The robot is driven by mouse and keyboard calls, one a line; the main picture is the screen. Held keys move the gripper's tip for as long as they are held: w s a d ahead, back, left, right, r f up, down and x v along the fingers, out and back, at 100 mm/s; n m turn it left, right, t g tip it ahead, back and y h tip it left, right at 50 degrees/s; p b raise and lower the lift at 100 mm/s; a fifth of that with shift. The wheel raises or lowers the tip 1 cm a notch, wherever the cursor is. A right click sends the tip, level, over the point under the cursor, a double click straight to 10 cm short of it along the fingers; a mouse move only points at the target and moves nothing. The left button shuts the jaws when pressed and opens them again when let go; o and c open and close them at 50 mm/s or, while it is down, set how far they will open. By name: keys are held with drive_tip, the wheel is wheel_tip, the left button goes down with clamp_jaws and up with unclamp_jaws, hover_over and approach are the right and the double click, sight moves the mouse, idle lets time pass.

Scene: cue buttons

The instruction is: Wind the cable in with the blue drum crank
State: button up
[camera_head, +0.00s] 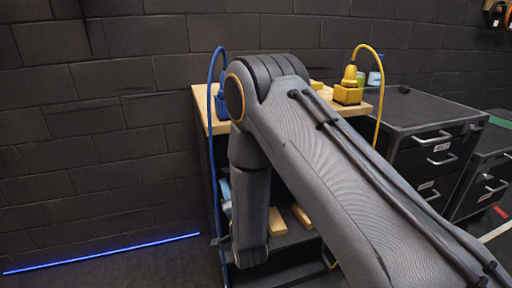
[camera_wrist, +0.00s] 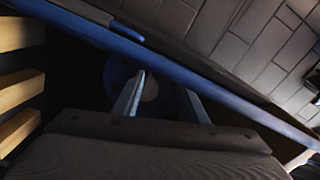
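In the wrist view my gripper (camera_wrist: 164,82) shows two pale fingers set apart with a gap between them. Beyond the left finger is a dark blue round part (camera_wrist: 116,74), which looks like the blue drum, with a tan disc (camera_wrist: 150,89) partly between the fingers. It is too dark to tell whether a finger touches it. The blue cable (camera_wrist: 190,70) runs diagonally above the fingers. In the head view the blue cable (camera_head: 211,140) arches from a blue fitting (camera_head: 221,104) on the bench and hangs down its left side. My arm hides my gripper and the crank there.
The wooden bench top (camera_head: 204,105) holds a yellow fitting (camera_head: 348,92) with a yellow cable (camera_head: 380,90). A dark drawer cabinet (camera_head: 410,110) stands to the right. Wooden blocks (camera_head: 302,217) lie on a low shelf. The floor left of the bench is clear.

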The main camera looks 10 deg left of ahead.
drive_tip(key=w+d+r+n+g+h+p, duration=0.25)
drive_tip(key=d+r+g, duration=0.2)
drive_tip(key=d, duration=0.55)
drive_tip(key=s+d+r+n+g+h+p, duration=0.1)
drive_tip(key=s+d+r+g+h, duration=0.15)
drive_tip(key=d, duration=0.35)
drive_tip(key=s+d+r+n+g+h+p, duration=0.1)
drive_tip(key=s+d+r, duration=0.1)
drive_tip(key=s+d, duration=0.25)
drive_tip(key=s+d+r+n+g+p, duration=0.1)
drive_tip(key=s+d+r+g, duration=0.1)
drive_tip(key=s+d, duration=0.3)
drive_tip(key=s+d+r+n+g+h+p, duration=0.1)
drive_tip(key=s+d, duration=0.5)
drive_tip(key=s, duration=0.6)
drive_tip(key=s+d+r+n+g+p, duration=0.1)
drive_tip(key=s+d+r+n+g, duration=0.2)
drive_tip(key=s, duration=0.6)
wheel_tip(320, 180, up, 3)
drive_tip(key=shift+d+f+g+h+p, duration=0.1)
drive_tip(key=shift+d+g+h+p, duration=0.2)
drive_tip(key=shift+d+g, duration=0.9)
